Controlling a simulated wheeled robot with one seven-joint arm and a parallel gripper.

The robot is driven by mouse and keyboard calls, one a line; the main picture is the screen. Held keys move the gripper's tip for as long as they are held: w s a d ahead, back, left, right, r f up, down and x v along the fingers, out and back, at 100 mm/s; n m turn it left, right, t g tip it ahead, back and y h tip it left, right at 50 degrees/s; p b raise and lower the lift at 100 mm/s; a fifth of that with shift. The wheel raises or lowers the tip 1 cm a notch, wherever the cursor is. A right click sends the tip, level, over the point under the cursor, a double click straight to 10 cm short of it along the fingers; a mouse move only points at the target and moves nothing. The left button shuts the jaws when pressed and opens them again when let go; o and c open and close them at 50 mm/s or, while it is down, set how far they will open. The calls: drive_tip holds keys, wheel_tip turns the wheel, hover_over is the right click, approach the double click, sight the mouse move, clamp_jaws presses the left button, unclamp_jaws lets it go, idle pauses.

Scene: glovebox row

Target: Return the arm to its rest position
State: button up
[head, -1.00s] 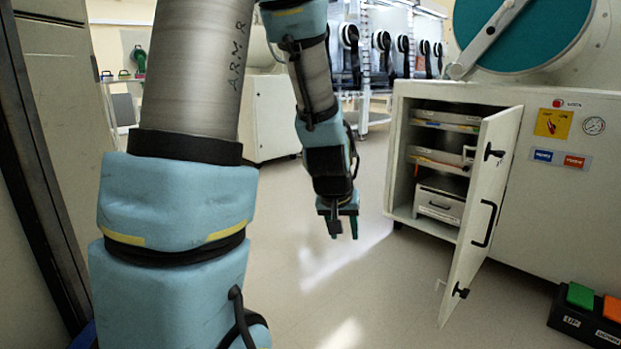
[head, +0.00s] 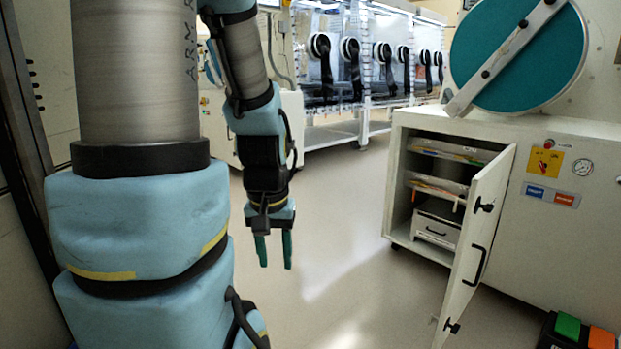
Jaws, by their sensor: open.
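My gripper (head: 274,250) hangs below my blue-padded arm in the head view, left of the middle. Its two green fingers point down and stand apart, with nothing between them. It is in free air over the pale floor, well to the left of the open cabinet. My upper arm fills the left side of the view and hides what is behind it.
A white cabinet (head: 400,190) stands on the right with its door (head: 478,250) swung open toward me. Several shelves inside hold trays. A pedal box with a green pedal (head: 567,327) and an orange pedal (head: 601,338) lies at bottom right. A glovebox row stands behind. The middle floor (head: 345,240) is clear.

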wheel_tip(320, 180, up, 23)
drive_tip(key=p, duration=2)
drive_tip(key=shift+p, duration=0.4)
